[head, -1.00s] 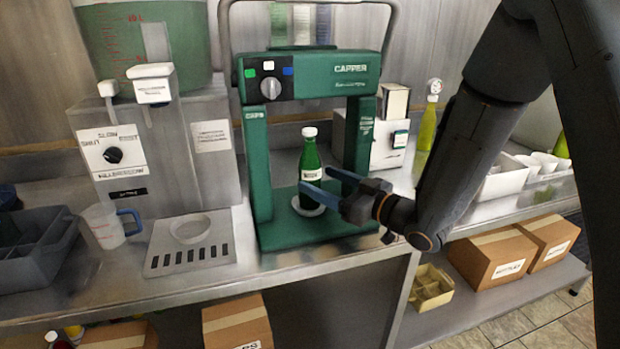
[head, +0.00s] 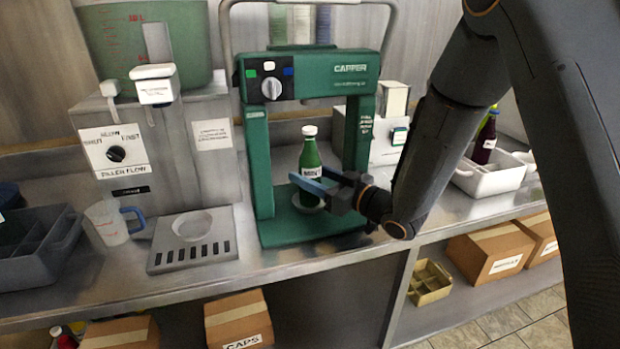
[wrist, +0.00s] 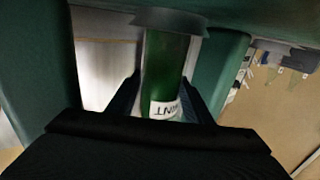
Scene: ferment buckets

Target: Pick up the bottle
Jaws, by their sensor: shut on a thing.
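The green bottle (head: 309,160) with a white cap and a white label stands upright inside the green capper (head: 262,150), over its round base plate. My gripper (head: 318,186) reaches in from the right with its blue fingers around the bottle at label height, shut on it. In the wrist view the bottle (wrist: 163,85) stands between the two fingers, with part of its label showing. The gripper hides part of the bottle's lower body.
The capper's posts and top beam surround the bottle closely. A filler (head: 160,150) with a drip tray and a measuring jug (head: 107,222) stand to the left. A white bin (head: 490,178) is at the right. Boxes sit on the lower shelf.

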